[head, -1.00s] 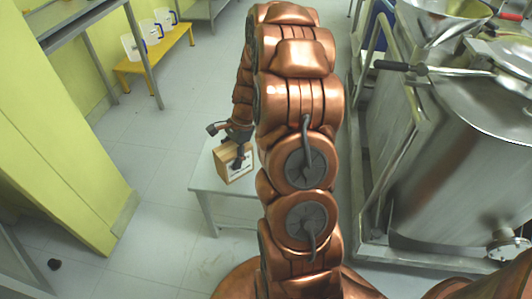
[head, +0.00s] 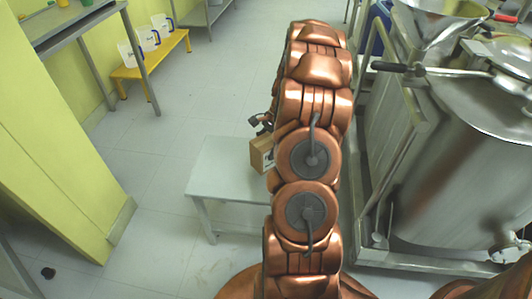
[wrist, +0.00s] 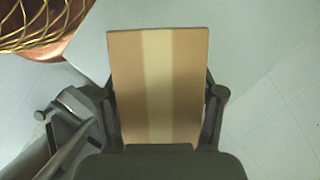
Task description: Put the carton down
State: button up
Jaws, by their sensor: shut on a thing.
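The carton (head: 262,154) is a small brown box, mostly hidden behind my arm in the head view. It shows over or on the right part of a pale grey low table (head: 222,170); I cannot tell whether it touches the top. In the wrist view the carton (wrist: 158,85) fills the middle, its brown face crossed by a paler tape strip. My gripper (wrist: 160,108) has a finger on each side of the carton and is shut on it. In the head view the gripper is mostly hidden behind my arm.
A large steel vessel (head: 455,160) in a metal frame stands close on the right. A yellow bench (head: 150,65) with white jugs stands at the back left. A yellow-green wall panel (head: 50,150) is at the left. The table's left part is bare.

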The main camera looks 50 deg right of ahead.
jog(key=shift+f, duration=1.1)
jog(key=shift+f, duration=0.1)
jog(key=o, duration=1.4)
jog(key=shift+c, duration=0.2)
